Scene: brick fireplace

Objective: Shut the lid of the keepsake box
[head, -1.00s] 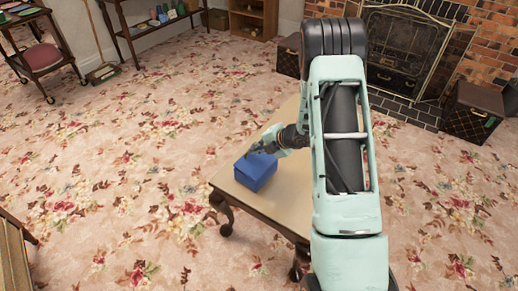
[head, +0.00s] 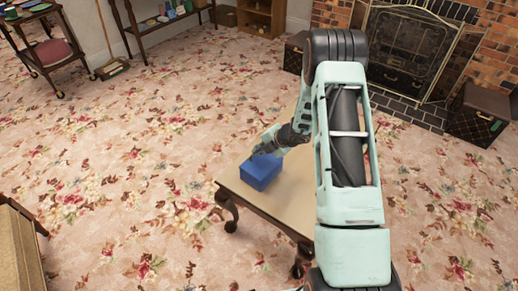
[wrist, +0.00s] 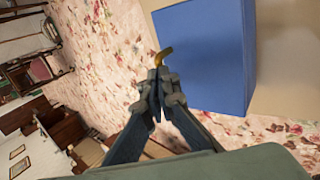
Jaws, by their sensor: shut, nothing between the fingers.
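The blue keepsake box (head: 262,174) stands on the near left part of the table. In the wrist view, a broad flat blue side of the box (wrist: 205,52) fills the upper middle. A small brass-coloured piece (wrist: 164,55) shows at the box's edge, just beyond my fingertips. The lid looks down in the head view, but I cannot tell if it is fully shut. My gripper (wrist: 158,88) is shut and empty, close to the box's edge; I cannot tell whether it touches. In the head view my gripper (head: 262,148) is at the box's far upper edge.
The small wooden table (head: 265,208) has a bare top around the box; my arm hides its right part. Flowered carpet (head: 120,180) lies open to the left. A fireplace (head: 410,50), patterned boxes (head: 478,113) and a trolley (head: 45,55) stand farther off.

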